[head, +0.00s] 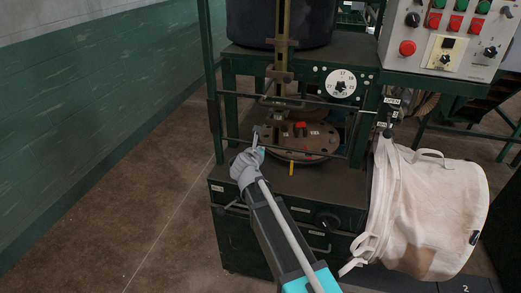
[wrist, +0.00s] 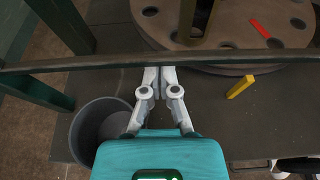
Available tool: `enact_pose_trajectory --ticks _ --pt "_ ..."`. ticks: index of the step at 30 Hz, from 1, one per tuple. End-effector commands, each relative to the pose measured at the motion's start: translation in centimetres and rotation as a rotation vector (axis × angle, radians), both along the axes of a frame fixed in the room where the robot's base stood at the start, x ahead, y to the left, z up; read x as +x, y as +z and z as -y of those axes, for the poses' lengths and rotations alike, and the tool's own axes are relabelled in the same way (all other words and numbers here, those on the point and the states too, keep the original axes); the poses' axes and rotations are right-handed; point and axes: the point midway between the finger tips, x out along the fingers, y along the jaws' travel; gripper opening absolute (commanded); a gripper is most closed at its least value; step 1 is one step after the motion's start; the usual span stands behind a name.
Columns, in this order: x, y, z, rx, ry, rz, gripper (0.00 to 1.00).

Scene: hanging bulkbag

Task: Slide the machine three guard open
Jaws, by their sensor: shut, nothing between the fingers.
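A dark green machine (head: 335,60) stands ahead, with a round brown plate with holes (head: 318,140) on its deck. A thin dark guard bar (head: 312,157) runs across the front of the plate. The same bar crosses the wrist view (wrist: 240,56). I cannot read a machine number on it. My gripper (head: 256,140) is at the left part of the bar. In the wrist view my gripper (wrist: 160,70) has its fingertips together and empty, right at the bar's lower edge. I cannot tell whether they touch it.
A control panel (head: 448,35) with red and green buttons is at upper right. A white bulk bag (head: 440,205) hangs at the right. A yellow block (wrist: 240,87) lies by the plate. A grey round bin (wrist: 88,128) is at lower left. The floor at left is clear.

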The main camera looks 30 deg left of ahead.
Motion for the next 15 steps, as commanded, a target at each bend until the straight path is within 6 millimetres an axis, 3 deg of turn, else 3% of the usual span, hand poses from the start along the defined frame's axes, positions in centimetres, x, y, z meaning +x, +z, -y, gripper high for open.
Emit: enact_pose_trajectory --ticks 15 --pt "0.1 7.3 0.0 -0.001 0.0 0.001 0.0"
